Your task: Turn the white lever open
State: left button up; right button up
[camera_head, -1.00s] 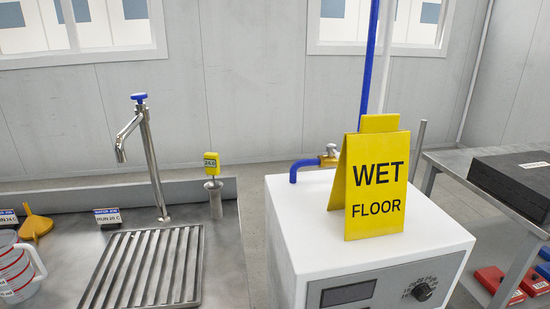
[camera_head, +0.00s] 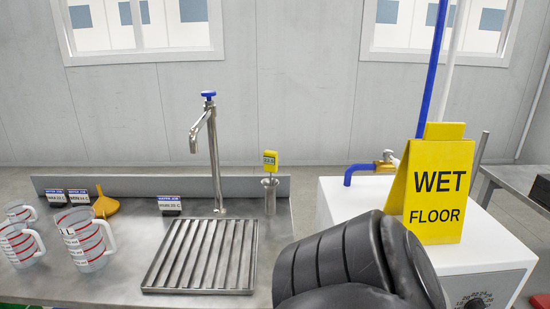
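A brass valve (camera_head: 384,166) with a blue pipe end sits at the back of the white machine (camera_head: 340,195). A small pale lever (camera_head: 391,157) shows on top of it, beside the yellow sign. Its far end is hard to make out, so I cannot tell its exact angle. The yellow "WET FLOOR" sign (camera_head: 438,190) stands on the machine, in front and to the right of the valve. A black part of my own arm covers the machine's front left. Neither of my grippers shows.
A steel counter (camera_head: 110,265) holds a tap (camera_head: 214,150), a drain grate (camera_head: 205,255), several measuring jugs (camera_head: 85,238), a yellow funnel (camera_head: 105,203) and a yellow-topped thermometer (camera_head: 270,160). A vertical blue pipe (camera_head: 432,75) rises behind the machine. A dark case (camera_head: 541,190) lies at the right edge.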

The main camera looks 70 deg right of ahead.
aim_at(387, 155)
jog(key=u, duration=0.2)
jog(key=k, duration=1.05)
jog(key=z, duration=2)
